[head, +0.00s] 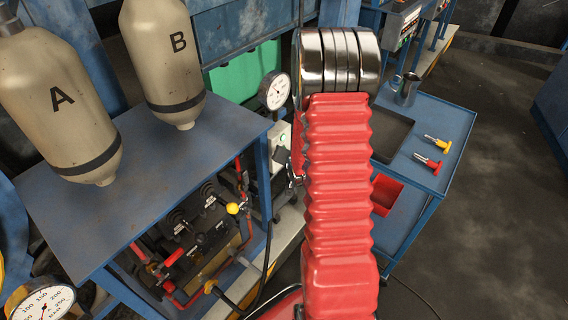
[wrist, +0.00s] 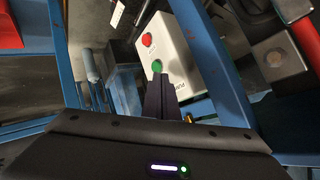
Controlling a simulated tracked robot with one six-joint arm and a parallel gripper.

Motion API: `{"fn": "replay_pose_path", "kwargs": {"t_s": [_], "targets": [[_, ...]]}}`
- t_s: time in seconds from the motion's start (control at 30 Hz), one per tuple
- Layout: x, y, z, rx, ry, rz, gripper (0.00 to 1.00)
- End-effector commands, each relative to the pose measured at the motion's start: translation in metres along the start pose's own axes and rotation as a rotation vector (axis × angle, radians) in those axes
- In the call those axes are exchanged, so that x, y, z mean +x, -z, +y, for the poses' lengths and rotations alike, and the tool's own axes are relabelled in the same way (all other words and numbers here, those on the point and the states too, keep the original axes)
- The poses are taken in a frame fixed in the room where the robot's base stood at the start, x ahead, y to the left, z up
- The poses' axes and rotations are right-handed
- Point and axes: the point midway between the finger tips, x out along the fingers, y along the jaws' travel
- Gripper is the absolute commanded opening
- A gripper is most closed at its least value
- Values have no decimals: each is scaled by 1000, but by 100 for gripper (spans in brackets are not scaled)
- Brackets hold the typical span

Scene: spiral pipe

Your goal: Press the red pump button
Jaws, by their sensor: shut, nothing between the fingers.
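The red button (wrist: 147,39) sits on a pale control box (wrist: 178,55) in the wrist view. A green button (wrist: 157,66) is on the same face, nearer my gripper. My gripper (wrist: 159,80) is shut and empty, its fingertips pointing at the box just below the green button in the picture. I cannot tell whether the tips touch the box. In the head view the pale box (head: 279,146) shows partly, left of my red-sleeved arm.
Blue frame posts (wrist: 184,30) stand close beside the box. A blue cart (head: 440,115) with small tools is at right.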

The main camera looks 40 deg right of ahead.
Motion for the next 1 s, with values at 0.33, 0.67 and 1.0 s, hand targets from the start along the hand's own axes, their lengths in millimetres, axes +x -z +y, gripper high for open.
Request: {"fn": "replay_pose_path", "kwargs": {"t_s": [0.33, 0.67, 1.0], "targets": [[36, -20, 66, 207, 78, 134, 0], [43, -47, 123, 405, 171, 260, 0], [40, -55, 140, 474, 212, 309, 0]]}}
